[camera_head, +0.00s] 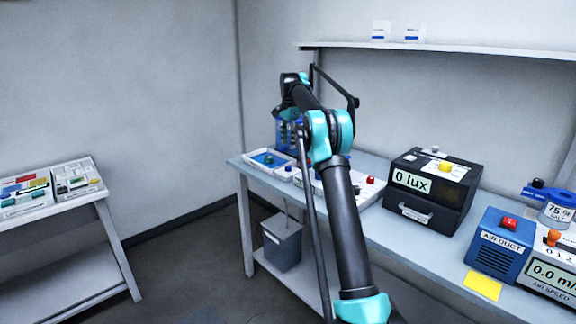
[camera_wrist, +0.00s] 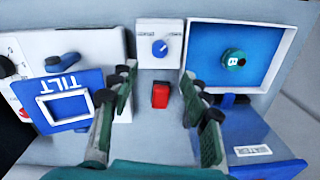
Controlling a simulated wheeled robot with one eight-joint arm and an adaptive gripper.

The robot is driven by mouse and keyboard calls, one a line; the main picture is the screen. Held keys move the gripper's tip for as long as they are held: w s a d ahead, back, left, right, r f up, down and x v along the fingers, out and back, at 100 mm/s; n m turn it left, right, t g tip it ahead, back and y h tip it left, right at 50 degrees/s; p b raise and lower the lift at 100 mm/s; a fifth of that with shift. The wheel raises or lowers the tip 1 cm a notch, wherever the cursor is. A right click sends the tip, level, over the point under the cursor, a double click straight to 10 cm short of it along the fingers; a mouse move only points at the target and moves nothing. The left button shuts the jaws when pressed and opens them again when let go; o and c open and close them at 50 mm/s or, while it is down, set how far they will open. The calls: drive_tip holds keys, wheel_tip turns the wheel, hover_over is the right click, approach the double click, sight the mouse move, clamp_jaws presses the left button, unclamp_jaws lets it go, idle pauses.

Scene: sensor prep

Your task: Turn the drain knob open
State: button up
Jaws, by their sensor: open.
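In the wrist view a round blue knob (camera_wrist: 160,48) with a pale pointer mark sits on a small white plate with fine markings around it. It looks like the drain knob, but its label is too small to read. My gripper (camera_wrist: 160,80) is open and empty, with its fingers spread below and to either side of the knob, apart from it. A white-rimmed tray (camera_wrist: 276,27) with a blue inside lies to the right and holds a green round piece (camera_wrist: 233,58). The tray also shows in the head view (camera_head: 250,162); my gripper's fingertips are hard to make out there.
A red button (camera_wrist: 160,95) lies between my fingers. A blue TILT frame (camera_wrist: 68,100) is close beside the left finger. A blue labelled block (camera_wrist: 250,135) is by the right finger. Farther right on the bench stands a black lux box (camera_head: 430,190).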

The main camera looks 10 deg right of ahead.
sight(288, 166)
drive_tip(key=f, duration=1.1)
drive_tip(key=shift+w+a+f, duration=0.1)
drive_tip(key=shift+w+f, duration=0.1)
drive_tip(key=shift+f, duration=0.1)
drive_tip(key=shift+c, duration=0.6)
clamp_jaws()
